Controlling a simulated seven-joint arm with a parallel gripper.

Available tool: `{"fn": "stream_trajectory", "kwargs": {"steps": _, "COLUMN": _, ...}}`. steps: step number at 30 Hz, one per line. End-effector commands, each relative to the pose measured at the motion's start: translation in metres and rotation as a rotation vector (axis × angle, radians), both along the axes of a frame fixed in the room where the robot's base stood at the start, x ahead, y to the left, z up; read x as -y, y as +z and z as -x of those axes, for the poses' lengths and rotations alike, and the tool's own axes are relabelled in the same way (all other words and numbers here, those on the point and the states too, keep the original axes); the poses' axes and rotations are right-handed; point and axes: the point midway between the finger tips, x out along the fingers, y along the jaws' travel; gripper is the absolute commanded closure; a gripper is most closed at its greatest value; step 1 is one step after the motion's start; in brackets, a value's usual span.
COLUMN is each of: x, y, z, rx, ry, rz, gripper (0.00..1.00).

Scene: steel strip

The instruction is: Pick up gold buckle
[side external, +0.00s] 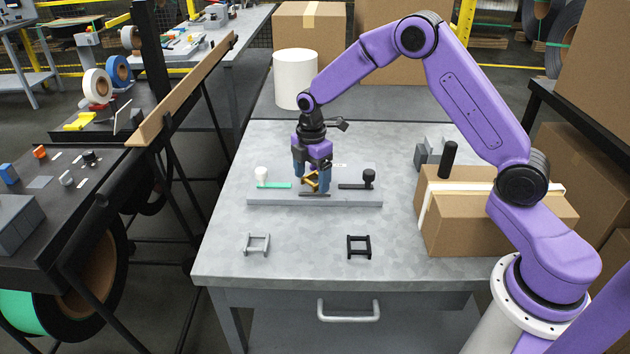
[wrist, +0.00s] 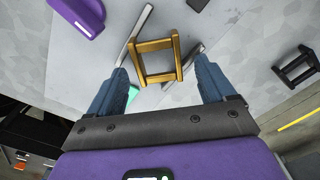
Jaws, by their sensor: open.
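The gold buckle (side external: 312,181) is a small open frame at the middle of the grey plate (side external: 262,198) on the metal-topped table. It also shows in the wrist view (wrist: 139,64), just beyond the fingertips. My gripper (side external: 311,184) points down over the plate, and its blue fingers hide part of the buckle in the side view. In the wrist view my gripper (wrist: 162,74) is open, with one finger to each side of the buckle. I cannot tell whether either finger touches it.
A silver buckle (side external: 257,244) and a black buckle (side external: 359,246) lie in front of the plate. A green strip with a white knob (side external: 261,174) and a dark strip with a black knob (side external: 368,177) flank the gripper. A cardboard box (side external: 470,235) stands at right.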

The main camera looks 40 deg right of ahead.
Motion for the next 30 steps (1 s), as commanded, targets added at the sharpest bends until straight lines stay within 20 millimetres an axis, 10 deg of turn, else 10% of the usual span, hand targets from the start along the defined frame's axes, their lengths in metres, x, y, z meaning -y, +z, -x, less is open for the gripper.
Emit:
{"fn": "stream_trajectory", "kwargs": {"steps": 8, "x": 0.0, "y": -0.004, "z": 0.0, "rx": 0.001, "ry": 0.0, "rz": 0.0, "gripper": 0.17}}
{"fn": "stream_trajectory", "kwargs": {"steps": 14, "x": 0.0, "y": -0.004, "z": 0.0, "rx": 0.001, "ry": 0.0, "rz": 0.0, "gripper": 0.76}}
{"fn": "stream_trajectory", "kwargs": {"steps": 17, "x": 0.0, "y": -0.004, "z": 0.0, "rx": 0.001, "ry": 0.0, "rz": 0.0, "gripper": 0.82}}
{"fn": "stream_trajectory", "kwargs": {"steps": 30, "x": 0.0, "y": 0.011, "z": -0.001, "rx": 0.003, "ry": 0.0, "rz": -0.001, "gripper": 0.82}}
